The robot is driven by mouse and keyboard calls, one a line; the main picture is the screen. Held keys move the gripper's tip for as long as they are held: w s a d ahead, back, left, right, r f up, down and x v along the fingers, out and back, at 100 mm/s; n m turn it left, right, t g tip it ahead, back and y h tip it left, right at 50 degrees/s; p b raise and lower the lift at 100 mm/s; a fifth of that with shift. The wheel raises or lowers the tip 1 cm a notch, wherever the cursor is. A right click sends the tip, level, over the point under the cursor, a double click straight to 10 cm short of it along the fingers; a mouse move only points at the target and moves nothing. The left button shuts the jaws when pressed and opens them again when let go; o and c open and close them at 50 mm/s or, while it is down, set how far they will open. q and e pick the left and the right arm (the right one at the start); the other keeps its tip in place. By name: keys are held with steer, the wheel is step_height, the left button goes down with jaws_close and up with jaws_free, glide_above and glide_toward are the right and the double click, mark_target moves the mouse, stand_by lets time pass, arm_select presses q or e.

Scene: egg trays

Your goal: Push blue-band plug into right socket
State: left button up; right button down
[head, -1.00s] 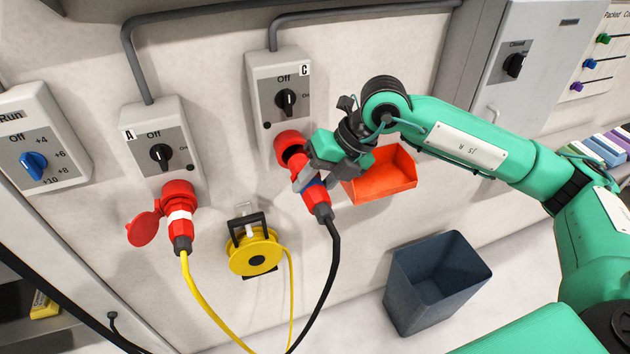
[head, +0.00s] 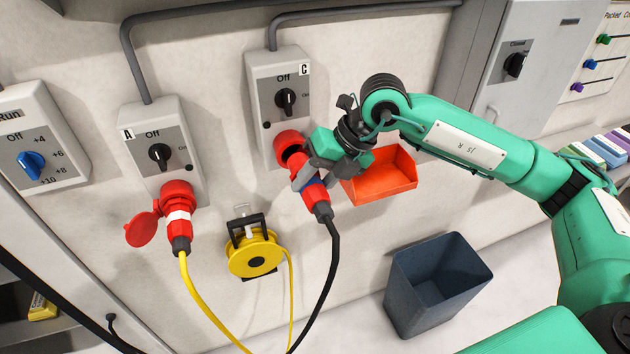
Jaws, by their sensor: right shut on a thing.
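The blue-band plug (head: 321,209) is red with a dark end and a black cable running down from it. My right gripper (head: 309,180) is shut on it around the blue band. The plug's upper end is at the mouth of the right socket (head: 287,139), a red socket under the switch box marked C (head: 281,70). The gripper partly hides the plug, and I cannot tell how deep the plug sits. The C switch (head: 286,101) points to Off. My left gripper is not in view.
A white-band plug (head: 179,222) with a yellow cable sits in the left socket under switch box A (head: 152,125). A yellow cable reel (head: 254,256) hangs between the cables. An orange tray (head: 385,190) is on the wall just right of my gripper. A dark bin (head: 437,285) stands below.

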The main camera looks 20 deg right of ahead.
mark_target(305, 158)
steer(key=shift+w, duration=1.25)
steer(key=shift+b, duration=0.5)
stand_by(0.4)
steer(key=shift+w, duration=0.8)
stand_by(0.7)
steer(key=shift+b, duration=0.45)
steer(key=shift+w+r, duration=0.15)
steer(key=shift+w, duration=0.85)
stand_by(1.1)
steer(key=c, duration=1.6)
jaws_free()
steer(key=shift+o, duration=0.2)
